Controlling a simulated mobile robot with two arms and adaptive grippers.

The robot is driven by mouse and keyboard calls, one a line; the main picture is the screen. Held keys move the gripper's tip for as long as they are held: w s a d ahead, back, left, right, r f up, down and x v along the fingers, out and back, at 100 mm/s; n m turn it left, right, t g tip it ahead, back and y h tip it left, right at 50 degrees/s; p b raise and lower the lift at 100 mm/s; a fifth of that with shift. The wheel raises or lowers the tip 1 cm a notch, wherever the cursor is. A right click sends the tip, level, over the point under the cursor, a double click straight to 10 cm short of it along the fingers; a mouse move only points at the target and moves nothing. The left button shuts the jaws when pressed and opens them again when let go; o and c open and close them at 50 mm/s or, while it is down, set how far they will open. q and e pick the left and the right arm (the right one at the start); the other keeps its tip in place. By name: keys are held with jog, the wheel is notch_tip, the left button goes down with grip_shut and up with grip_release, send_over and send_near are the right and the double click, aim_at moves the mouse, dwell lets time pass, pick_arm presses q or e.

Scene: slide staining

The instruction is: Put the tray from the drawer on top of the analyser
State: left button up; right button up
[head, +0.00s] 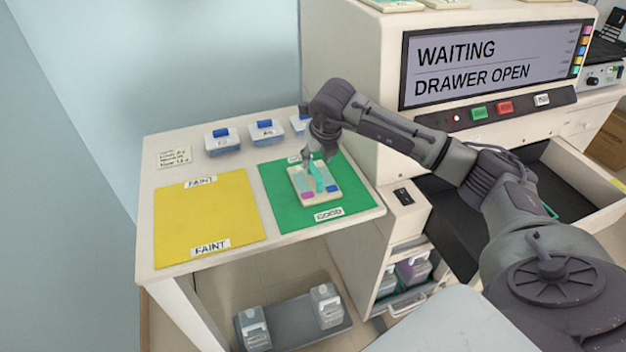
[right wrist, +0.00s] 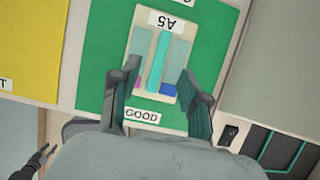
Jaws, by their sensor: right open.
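A cream tray (head: 294,185) with teal, pink and blue parts lies on the green GOOD mat (head: 272,203). In the right wrist view the tray (right wrist: 133,22) carries an A5 label and a raised teal bar (right wrist: 157,62). My right gripper (right wrist: 160,85) is open, one finger near each side of the tray's near end; I cannot tell if they touch it. In the head view my right gripper (head: 311,165) is over the tray. The analyser (head: 352,60) reads WAITING, DRAWER OPEN. Its drawer (head: 588,215) is open, dark inside and partly hidden by my arm.
Cream trays (head: 392,4) sit on the analyser's top. A yellow FAINT mat (head: 207,215) lies bare beside the green one. Blue-lidded boxes (head: 222,140) and a note (head: 174,157) stand along the table's back. Bottles (head: 254,328) stand on a low shelf below.

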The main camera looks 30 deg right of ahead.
aim_at(314, 167)
jog(key=p+x, duration=0.1)
jog(key=x, duration=0.5)
jog(key=shift+w+f, duration=0.15)
jog(key=shift+w, duration=0.1)
jog(key=shift+c, duration=0.2)
grip_shut()
